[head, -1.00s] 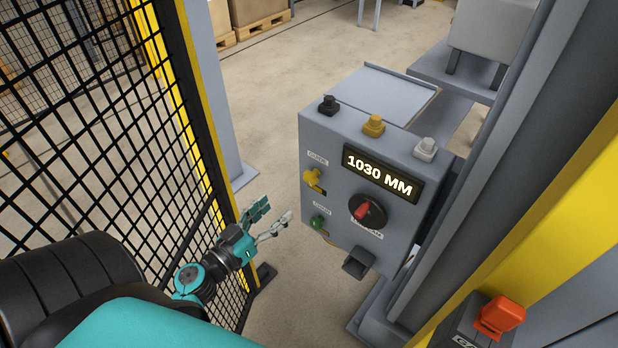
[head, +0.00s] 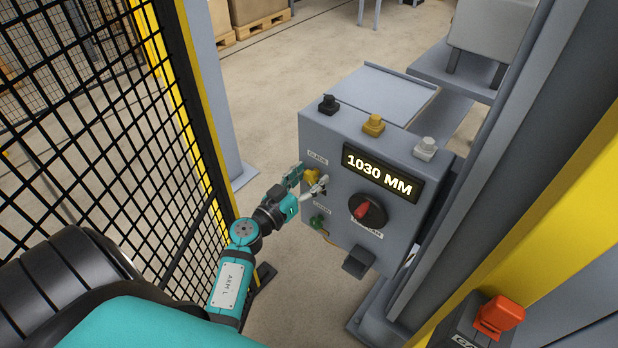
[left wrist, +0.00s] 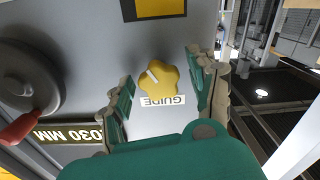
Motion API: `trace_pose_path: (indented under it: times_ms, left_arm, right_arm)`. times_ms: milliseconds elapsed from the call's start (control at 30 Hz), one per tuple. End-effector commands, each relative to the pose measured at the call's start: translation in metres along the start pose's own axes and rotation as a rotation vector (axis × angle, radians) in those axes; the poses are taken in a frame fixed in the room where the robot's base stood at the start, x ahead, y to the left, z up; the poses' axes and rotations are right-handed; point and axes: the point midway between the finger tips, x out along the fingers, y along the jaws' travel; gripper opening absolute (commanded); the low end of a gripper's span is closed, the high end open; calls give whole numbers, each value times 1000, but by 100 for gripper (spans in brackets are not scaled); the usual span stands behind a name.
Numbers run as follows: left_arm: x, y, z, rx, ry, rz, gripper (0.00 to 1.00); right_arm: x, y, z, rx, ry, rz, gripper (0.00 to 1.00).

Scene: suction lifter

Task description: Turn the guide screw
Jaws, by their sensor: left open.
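The guide screw is a yellow lobed knob (head: 311,175) on the left of the grey control box (head: 345,235), by a "GUIDE" label. In the left wrist view the yellow knob (left wrist: 158,78) shows a white mark and lies between the fingers of my left gripper (left wrist: 162,88). There is a gap on both sides of it. In the head view my left gripper (head: 306,182) is at the knob, open, with its fingers partly covering it. I cannot tell how far the fingertips reach past the knob. My right gripper is not in view.
The box carries a "1030 MM" display (head: 380,174), a black dial with a red pointer (head: 366,210), a green knob (head: 318,222) and top buttons (head: 373,124). A black mesh fence (head: 100,120) stands left. A red switch (head: 499,317) is at lower right.

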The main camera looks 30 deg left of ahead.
Motion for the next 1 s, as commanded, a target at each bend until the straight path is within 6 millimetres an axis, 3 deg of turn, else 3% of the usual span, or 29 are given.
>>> trace_pose_path:
  times_ms: [67,500,767,1000]
  left_arm:
    - [0,0,0,0,0,0,58]
    - [0,0,0,0,0,0,3]
    - [-1,0,-1,29,-1,0,3]
    - [-1,0,-2,154,-4,-1,3]
  right_arm:
    - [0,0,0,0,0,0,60]
    - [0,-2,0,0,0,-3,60]
    - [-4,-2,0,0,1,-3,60]
    - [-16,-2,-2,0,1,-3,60]
